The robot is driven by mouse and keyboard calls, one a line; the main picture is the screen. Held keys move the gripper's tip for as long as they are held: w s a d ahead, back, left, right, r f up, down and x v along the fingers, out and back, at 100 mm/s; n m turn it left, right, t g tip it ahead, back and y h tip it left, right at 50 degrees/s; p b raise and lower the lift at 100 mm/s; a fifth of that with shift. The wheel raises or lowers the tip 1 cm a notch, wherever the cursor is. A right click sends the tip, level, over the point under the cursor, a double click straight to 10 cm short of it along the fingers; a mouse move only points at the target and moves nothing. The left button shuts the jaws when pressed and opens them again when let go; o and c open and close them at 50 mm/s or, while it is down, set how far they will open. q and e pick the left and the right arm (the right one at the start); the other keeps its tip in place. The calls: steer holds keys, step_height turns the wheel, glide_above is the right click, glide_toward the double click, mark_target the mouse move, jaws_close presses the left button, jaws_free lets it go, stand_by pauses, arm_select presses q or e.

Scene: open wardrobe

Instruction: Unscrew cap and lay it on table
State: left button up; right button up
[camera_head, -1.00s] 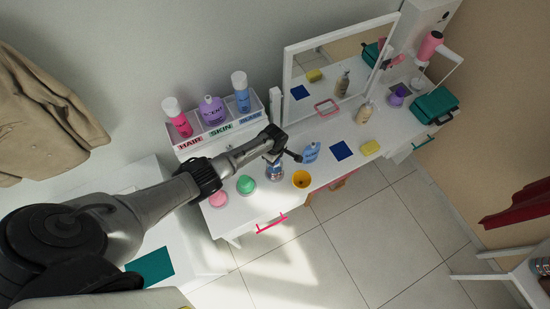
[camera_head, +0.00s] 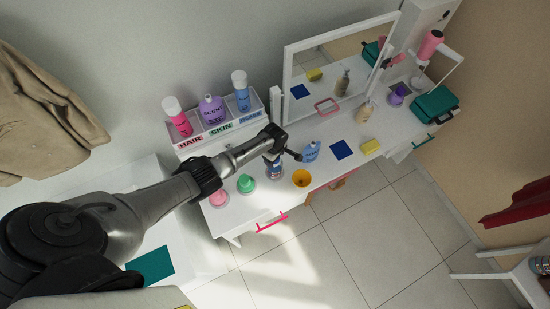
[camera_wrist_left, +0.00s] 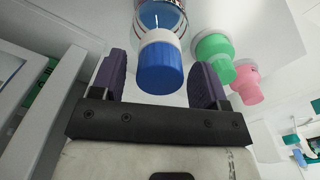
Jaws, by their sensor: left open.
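A bottle (camera_head: 274,171) with bluish contents stands on the white dressing table near its front edge. In the left wrist view the clear bottle (camera_wrist_left: 163,14) has a white neck ring and a blue cap (camera_wrist_left: 160,68). My left gripper (camera_head: 281,153) is over the bottle's top. In the left wrist view my left gripper (camera_wrist_left: 160,65) is open, with one dark finger on each side of the blue cap and visible gaps between. The white table (camera_head: 322,178) carries the bottle. My right gripper is not in view.
A green-capped container (camera_head: 246,184) and a pink one (camera_head: 219,197) stand left of the bottle. A white rack (camera_head: 219,139) stands behind. The blue square (camera_head: 341,150) is bare.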

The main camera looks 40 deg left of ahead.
arm_select(q)
steer(key=m, duration=1.7)
steer(key=shift+b, duration=0.35)
steer(key=shift+c, duration=0.2)
